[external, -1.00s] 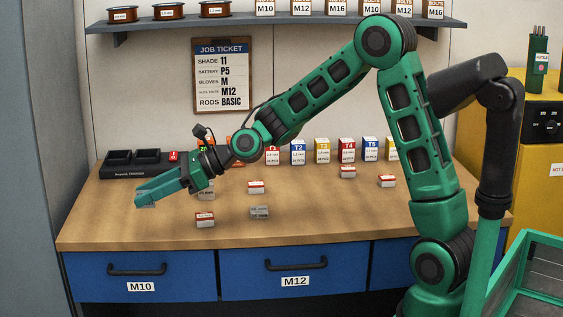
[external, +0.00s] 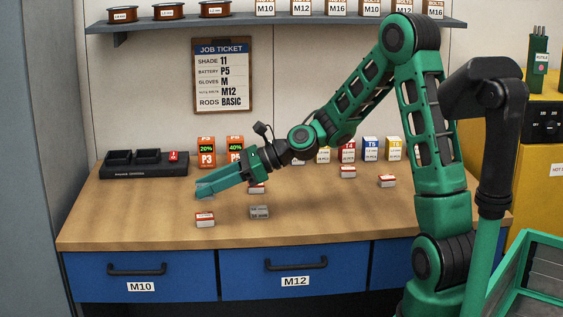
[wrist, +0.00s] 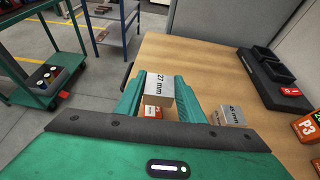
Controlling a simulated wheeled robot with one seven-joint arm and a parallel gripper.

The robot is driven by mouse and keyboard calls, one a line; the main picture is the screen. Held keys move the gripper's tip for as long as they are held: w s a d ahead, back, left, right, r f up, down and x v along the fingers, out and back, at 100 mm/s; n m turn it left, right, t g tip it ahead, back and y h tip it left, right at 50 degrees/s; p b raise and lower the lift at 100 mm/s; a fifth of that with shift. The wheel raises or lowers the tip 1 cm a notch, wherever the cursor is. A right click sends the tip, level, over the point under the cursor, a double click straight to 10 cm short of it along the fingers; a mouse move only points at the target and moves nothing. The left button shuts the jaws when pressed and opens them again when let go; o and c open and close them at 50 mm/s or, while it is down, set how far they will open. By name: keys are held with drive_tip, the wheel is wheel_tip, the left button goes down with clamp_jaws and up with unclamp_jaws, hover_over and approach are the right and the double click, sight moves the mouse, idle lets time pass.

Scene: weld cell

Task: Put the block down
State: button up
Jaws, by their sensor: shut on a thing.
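My gripper (external: 203,190) is over the left part of the bench, reaching left and down. In the wrist view its two green fingers (wrist: 158,98) are shut on a pale block marked 27 mm (wrist: 158,86), held near the fingertips. In the external view the fingers hide this block. I cannot tell whether it touches the bench. A small red-and-white box (wrist: 153,112) shows between the fingers, below the held block. Another pale block (wrist: 231,117), seemingly marked 45 mm, is just right of the fingers in the wrist view.
On the wooden bench (external: 120,220) are a grey block (external: 260,212), a red-and-white box (external: 205,220) in front of my gripper, and another (external: 257,188) under my wrist. A black charger tray (external: 145,163) and orange battery boxes (external: 206,151) stand behind. The bench's left front is clear.

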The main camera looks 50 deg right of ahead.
drive_tip(key=s+d, duration=0.2)
drive_tip(key=d, duration=0.2)
drive_tip(key=s+d, duration=0.2)
drive_tip(key=d, duration=0.2)
drive_tip(key=s+d, duration=0.2)
drive_tip(key=d, duration=0.2)
drive_tip(key=shift+s+f, duration=0.15)
drive_tip(key=shift+f, duration=0.2)
drive_tip(key=r, duration=0.1)
hover_over(309, 212)
drive_tip(key=shift+f, duration=3.85)
drive_tip(key=shift+h, duration=0.3)
drive_tip(key=o, duration=1.1)
drive_tip(key=shift+f, duration=0.1)
drive_tip(key=shift+o, duration=0.2)
